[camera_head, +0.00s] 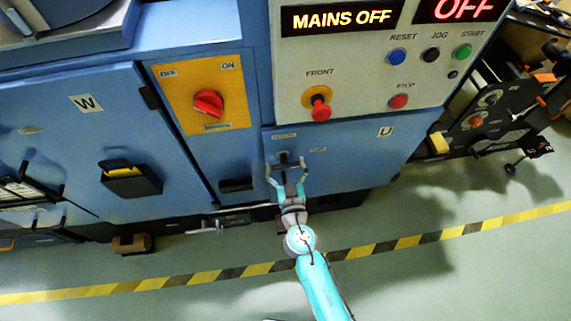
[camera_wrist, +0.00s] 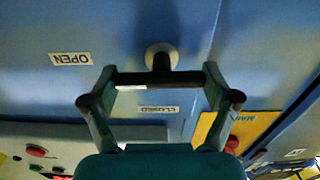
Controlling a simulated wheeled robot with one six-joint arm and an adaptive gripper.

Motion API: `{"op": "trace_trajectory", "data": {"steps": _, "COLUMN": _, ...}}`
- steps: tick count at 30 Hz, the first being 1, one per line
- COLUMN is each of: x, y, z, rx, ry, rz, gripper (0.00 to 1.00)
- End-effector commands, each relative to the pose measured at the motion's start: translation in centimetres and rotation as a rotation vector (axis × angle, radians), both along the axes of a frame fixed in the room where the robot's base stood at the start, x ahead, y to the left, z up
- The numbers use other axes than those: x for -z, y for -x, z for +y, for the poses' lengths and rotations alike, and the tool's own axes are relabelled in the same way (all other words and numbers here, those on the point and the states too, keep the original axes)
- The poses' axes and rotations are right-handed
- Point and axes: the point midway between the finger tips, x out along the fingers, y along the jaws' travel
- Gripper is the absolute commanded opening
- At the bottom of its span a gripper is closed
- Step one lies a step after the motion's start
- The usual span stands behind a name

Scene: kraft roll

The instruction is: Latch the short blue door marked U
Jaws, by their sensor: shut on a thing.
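The short blue door marked U (camera_head: 355,155) is at the lower right of the blue cabinet in the head view, and it looks in line with the cabinet front. Its dark latch handle (camera_head: 283,158) is near its upper left corner. In the wrist view the handle (camera_wrist: 160,78) is a bar on a round metal base. My gripper (camera_head: 287,167) is shut on the handle, one finger at each end of the bar, also in the wrist view (camera_wrist: 160,80). Upside-down labels OPEN (camera_wrist: 70,59) and CLOSED (camera_wrist: 157,109) are beside the handle in the wrist view.
Left of the door is a yellow plate with a red switch (camera_head: 208,103). The control panel (camera_head: 350,62) with several buttons is above; its displays read MAINS OFF and OFF. Door W (camera_head: 60,130) is at left. A striped floor line (camera_head: 210,277) crosses the open floor in front.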

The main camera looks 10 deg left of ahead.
Motion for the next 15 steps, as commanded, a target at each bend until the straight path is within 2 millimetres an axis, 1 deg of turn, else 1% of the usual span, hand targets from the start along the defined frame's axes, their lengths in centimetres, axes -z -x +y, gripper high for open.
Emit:
{"op": "trace_trajectory", "data": {"steps": 8, "x": -0.12, "y": -0.01, "z": 0.10, "rx": -0.001, "ry": 0.171, "rz": -0.052, "gripper": 0.52}}
{"op": "trace_trajectory", "data": {"steps": 15, "x": -0.17, "y": 0.01, "z": 0.20, "rx": -0.001, "ry": 0.386, "rz": -0.114, "gripper": 0.52}}
